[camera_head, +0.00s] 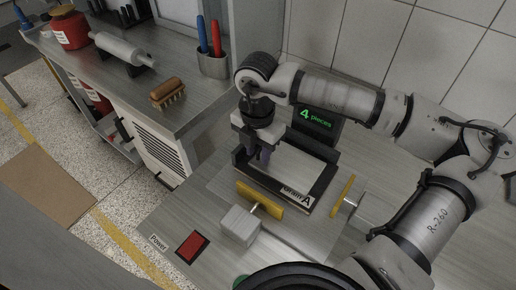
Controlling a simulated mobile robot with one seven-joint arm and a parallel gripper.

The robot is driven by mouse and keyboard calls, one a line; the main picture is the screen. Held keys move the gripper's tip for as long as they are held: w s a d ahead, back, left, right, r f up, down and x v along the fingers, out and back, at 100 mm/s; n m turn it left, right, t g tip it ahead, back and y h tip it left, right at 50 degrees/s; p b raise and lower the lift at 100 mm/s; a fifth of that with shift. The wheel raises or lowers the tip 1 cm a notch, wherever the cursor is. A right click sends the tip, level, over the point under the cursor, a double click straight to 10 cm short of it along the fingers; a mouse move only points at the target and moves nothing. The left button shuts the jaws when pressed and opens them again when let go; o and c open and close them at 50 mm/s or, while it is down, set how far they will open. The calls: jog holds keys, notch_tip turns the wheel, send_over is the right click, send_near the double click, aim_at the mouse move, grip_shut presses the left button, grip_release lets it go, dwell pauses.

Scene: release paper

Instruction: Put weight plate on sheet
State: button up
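My gripper (265,154) points down over the left part of a dark-edged tray (323,184) marked with an "A" label. A pale, flat, rectangular surface (303,168) lies inside the tray. It may be the sheet or the weight plate on top of it; I cannot tell which. My fingertips are small and dark here, close to the left end of that pale surface. I cannot see whether they touch it or hold anything. No separate weight plate can be made out for certain.
A display (317,121) reading "4 pieces" stands behind the tray. A grey block (240,225) with a yellow bar (260,198) is in front, another yellow bar (342,196) right. A red power switch (192,246) is front left.

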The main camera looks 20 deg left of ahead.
jog(key=shift+r, duration=0.1)
notch_tip(320, 180, up, 12)
jog(key=b, duration=0.1)
jog(key=shift+b, duration=0.3)
dwell(0.6)
